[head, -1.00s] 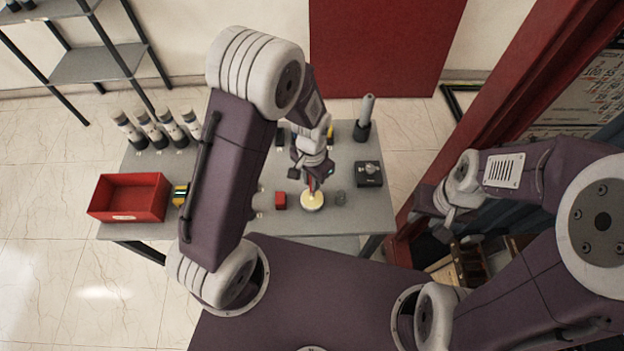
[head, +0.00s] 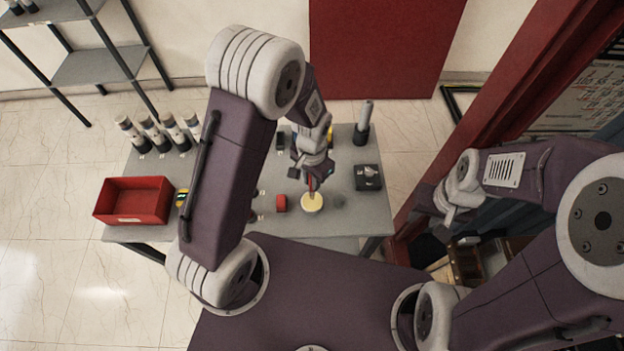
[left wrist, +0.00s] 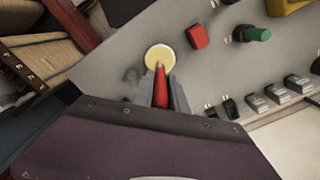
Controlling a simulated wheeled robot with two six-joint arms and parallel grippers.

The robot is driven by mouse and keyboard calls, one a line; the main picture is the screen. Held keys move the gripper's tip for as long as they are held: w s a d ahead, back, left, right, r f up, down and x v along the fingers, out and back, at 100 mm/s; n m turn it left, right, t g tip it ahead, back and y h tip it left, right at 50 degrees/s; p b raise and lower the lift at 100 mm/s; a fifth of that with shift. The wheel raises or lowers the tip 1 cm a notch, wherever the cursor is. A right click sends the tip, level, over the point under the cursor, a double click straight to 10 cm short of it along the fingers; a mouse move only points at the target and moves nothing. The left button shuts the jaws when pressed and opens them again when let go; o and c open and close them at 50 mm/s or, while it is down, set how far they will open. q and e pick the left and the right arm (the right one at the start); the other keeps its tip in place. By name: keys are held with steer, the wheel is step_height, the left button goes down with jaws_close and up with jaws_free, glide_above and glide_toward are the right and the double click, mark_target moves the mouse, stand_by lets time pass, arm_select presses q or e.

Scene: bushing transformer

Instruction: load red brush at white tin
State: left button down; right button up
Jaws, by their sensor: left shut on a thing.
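The white tin (head: 312,202) is a small round tin with a pale yellow top, near the table's front edge. It also shows in the left wrist view (left wrist: 160,56). My left gripper (head: 312,180) is shut on the red brush (left wrist: 161,84) and holds it pointing down at the tin. The brush tip is at the tin's near rim in the left wrist view; I cannot tell whether it touches. My right gripper (head: 444,220) is off the table's right side, with nothing seen in it; its fingers are too small to judge.
A red block (head: 281,203) stands just left of the tin. A black box (head: 368,177) is to its right. A red bin (head: 133,201) and several white-and-black cylinders (head: 132,134) are at the table's left. A red post (head: 505,105) rises near my right arm.

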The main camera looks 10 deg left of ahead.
arm_select(q)
step_height(320, 180, up, 4)
steer(key=p, duration=0.3)
steer(key=shift+r, duration=0.25)
steer(key=shift+f, duration=0.1)
steer(key=a+n+b, duration=0.4)
steer(key=a+n, duration=0.1)
steer(key=a, duration=0.2)
steer(key=shift+a+r+n+b, duration=0.25)
steer(key=shift+a+n+b, duration=0.05)
steer(key=shift+a+n, duration=0.1)
